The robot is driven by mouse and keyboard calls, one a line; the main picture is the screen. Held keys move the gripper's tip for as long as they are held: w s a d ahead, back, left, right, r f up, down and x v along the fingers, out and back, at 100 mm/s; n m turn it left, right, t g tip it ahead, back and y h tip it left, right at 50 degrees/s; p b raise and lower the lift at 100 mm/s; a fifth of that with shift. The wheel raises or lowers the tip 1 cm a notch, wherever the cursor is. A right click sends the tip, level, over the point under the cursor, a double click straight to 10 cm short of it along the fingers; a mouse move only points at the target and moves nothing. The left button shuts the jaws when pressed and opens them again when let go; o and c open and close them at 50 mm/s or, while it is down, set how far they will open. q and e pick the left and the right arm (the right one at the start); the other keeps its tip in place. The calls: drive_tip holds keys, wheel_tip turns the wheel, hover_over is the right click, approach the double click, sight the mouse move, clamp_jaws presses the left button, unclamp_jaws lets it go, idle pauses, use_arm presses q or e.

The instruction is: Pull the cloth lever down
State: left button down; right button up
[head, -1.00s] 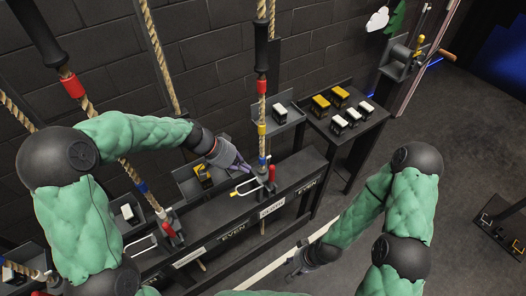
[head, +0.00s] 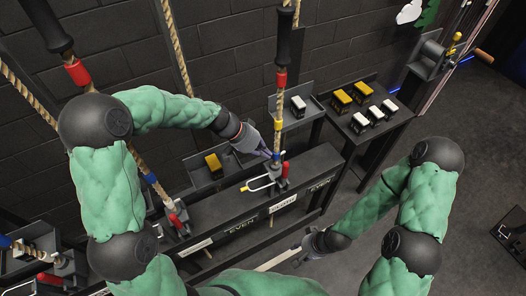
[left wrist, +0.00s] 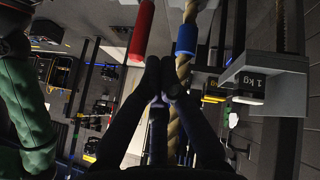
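A lever with a red handle (head: 285,170) and a pale U-shaped loop (head: 258,184) stands on the dark rail, at the foot of a rope (head: 281,108) with yellow and blue bands. The sign below it is too small to read surely. My left gripper (head: 273,153) is beside this rope, just above the lever. In the left wrist view its fingertips (left wrist: 162,72) are close together, in front of or beside the rope (left wrist: 184,72); contact is unclear. A red handle (left wrist: 142,32) hangs just beyond them. My right gripper (head: 303,248) is low, apart from the rail; its fingers are indistinct.
Another red-handled lever (head: 178,222) stands further left on the rail (head: 225,215). A side table (head: 375,132) holds several white and yellow weights. A wall crank (head: 455,50) is at the upper right. The floor at right is mostly clear.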

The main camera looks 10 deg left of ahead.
sight(284, 175)
use_arm(q)
drive_tip(key=b+x, duration=0.1)
drive_tip(key=x, duration=0.5)
drive_tip(key=shift+d+f, duration=0.15)
drive_tip(key=shift+f, duration=0.05)
drive_tip(key=shift+s+d+y+b, duration=0.3)
drive_tip(key=shift+s+b, duration=0.1)
drive_tip(key=shift+b, duration=0.15)
drive_tip(key=shift+s+t, duration=0.1)
drive_tip(key=shift+t, duration=0.2)
